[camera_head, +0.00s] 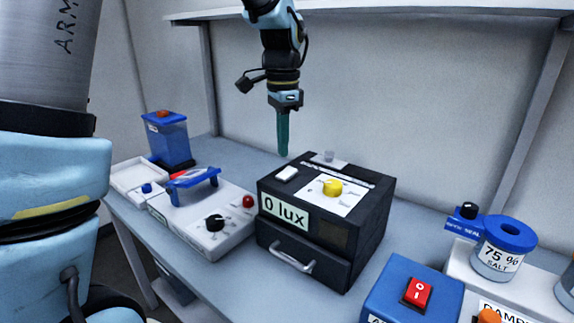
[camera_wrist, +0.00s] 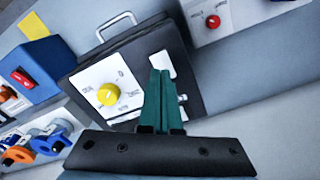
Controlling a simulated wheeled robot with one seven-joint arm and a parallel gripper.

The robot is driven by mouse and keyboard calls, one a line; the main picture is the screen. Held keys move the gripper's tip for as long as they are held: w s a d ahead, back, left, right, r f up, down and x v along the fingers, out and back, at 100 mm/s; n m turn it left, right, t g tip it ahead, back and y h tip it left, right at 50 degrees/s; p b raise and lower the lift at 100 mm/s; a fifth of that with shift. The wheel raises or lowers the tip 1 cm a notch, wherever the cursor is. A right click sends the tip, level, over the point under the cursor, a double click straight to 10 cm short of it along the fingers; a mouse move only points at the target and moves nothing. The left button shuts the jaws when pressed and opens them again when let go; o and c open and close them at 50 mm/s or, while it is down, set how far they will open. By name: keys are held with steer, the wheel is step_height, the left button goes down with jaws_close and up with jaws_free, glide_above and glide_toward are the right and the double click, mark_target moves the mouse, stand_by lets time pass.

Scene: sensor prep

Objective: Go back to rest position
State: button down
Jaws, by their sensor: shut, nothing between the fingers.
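My gripper (camera_head: 283,140) points straight down above the back left corner of the black box and is shut, with nothing held. In the wrist view its green fingers (camera_wrist: 160,98) are pressed together over the box top. The black box (camera_head: 303,258) has a yellow knob (camera_head: 332,187), a white switch (camera_head: 286,174) and a "0 lux" display (camera_head: 285,211). Its front drawer with a metal handle (camera_head: 292,258) looks closed. The fingertips look apart from the box, though the exact gap is hard to tell.
Left of the box stands a white device (camera_head: 200,232) with a blue handle, black knob and red button. A blue container (camera_head: 168,138) stands behind it. A blue box with a red switch (camera_head: 415,291) and a "75 % salt" jar (camera_head: 500,249) are at right. Shelf posts (camera_head: 532,110) flank the bench.

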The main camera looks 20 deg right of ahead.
step_height(320, 180, up, 2)
steer(key=shift+p, duration=0.55)
steer(key=w+a+f+n, duration=0.1)
steer(key=a+f+n, duration=0.25)
steer(key=a, duration=0.55)
steer(key=w+a+f+n, duration=0.1)
steer(key=a+f+n, duration=0.1)
steer(key=a+n, duration=0.45)
steer(key=s+a+f+n, duration=0.2)
steer(key=s+a+n, duration=0.1)
steer(key=a, duration=0.4)
steer(key=s+a+f+n+t+b, duration=0.1)
steer(key=s+a+f+n, duration=0.2)
steer(key=a, duration=0.4)
steer(key=shift+a+n+t, duration=0.3)
steer(key=shift+a+n, duration=0.05)
steer(key=shift+n, duration=0.25)
